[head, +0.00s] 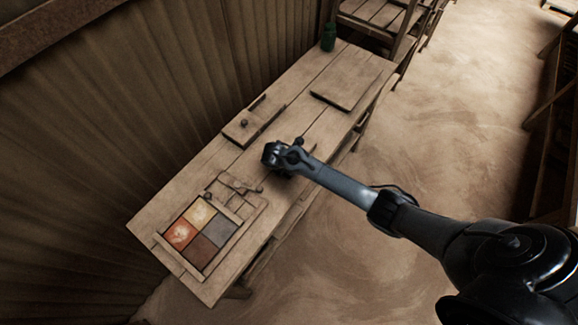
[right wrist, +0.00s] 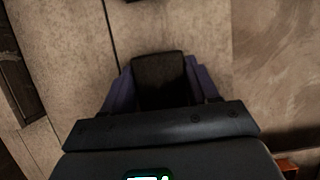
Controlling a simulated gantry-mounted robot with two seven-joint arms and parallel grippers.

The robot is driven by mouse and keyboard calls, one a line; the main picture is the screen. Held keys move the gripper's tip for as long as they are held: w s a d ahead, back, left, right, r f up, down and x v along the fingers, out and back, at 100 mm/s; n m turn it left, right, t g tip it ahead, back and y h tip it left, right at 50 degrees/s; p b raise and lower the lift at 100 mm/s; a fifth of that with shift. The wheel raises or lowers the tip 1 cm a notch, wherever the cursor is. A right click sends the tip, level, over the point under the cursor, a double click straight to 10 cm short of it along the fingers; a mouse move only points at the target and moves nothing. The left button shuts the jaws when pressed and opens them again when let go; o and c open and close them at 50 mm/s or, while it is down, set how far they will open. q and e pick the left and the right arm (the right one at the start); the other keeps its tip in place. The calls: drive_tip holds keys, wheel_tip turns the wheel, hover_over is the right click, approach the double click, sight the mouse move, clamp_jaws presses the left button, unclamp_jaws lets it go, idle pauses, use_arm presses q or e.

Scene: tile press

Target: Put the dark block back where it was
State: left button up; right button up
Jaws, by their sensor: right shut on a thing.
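My right gripper (head: 274,158) reaches in from the right over the middle of the wooden bench. In the right wrist view, the two purple fingers of my right gripper (right wrist: 160,88) are shut on a dark block (right wrist: 160,70), one finger on each side. In the head view the block is hard to make out against the dark gripper. I cannot tell whether it touches the bench. A wooden frame (head: 178,263) at the near left end of the bench holds orange, pale yellow, grey and brown tiles. My left gripper is not in view.
A board (head: 240,131) with a small knob and dark bar lies behind my right gripper. A small wooden handled piece (head: 232,183) lies beside the tile frame. A flat board (head: 343,88) and green jar (head: 328,38) are toward the far end. A plank wall borders the bench.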

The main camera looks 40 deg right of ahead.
drive_tip(key=shift+f, duration=0.2)
drive_tip(key=o, duration=1)
drive_tip(key=shift+c, duration=0.2)
drive_tip(key=shift+o, duration=0.3)
drive_tip(key=shift+r, duration=0.15)
drive_tip(key=p+v, duration=0.2)
drive_tip(key=v, duration=1)
drive_tip(key=s+a+m+t+y, duration=0.1)
drive_tip(key=s+a+m, duration=0.25)
drive_tip(key=s, duration=0.25)
drive_tip(key=s+a+m+y, duration=0.2)
drive_tip(key=s+a+m, duration=0.1)
drive_tip(key=s+m, duration=0.3)
drive_tip(key=s+r+m, duration=0.3)
drive_tip(key=s+m, duration=0.1)
drive_tip(key=s, duration=0.2)
drive_tip(key=s+r+m+t+y, duration=0.1)
drive_tip(key=s+r+m, duration=0.2)
drive_tip(key=s+m, duration=0.2)
drive_tip(key=shift+s+a+r+t+y, duration=0.3)
drive_tip(key=shift+s+a+r, duration=0.1)
drive_tip(key=shift+s, duration=0.6)
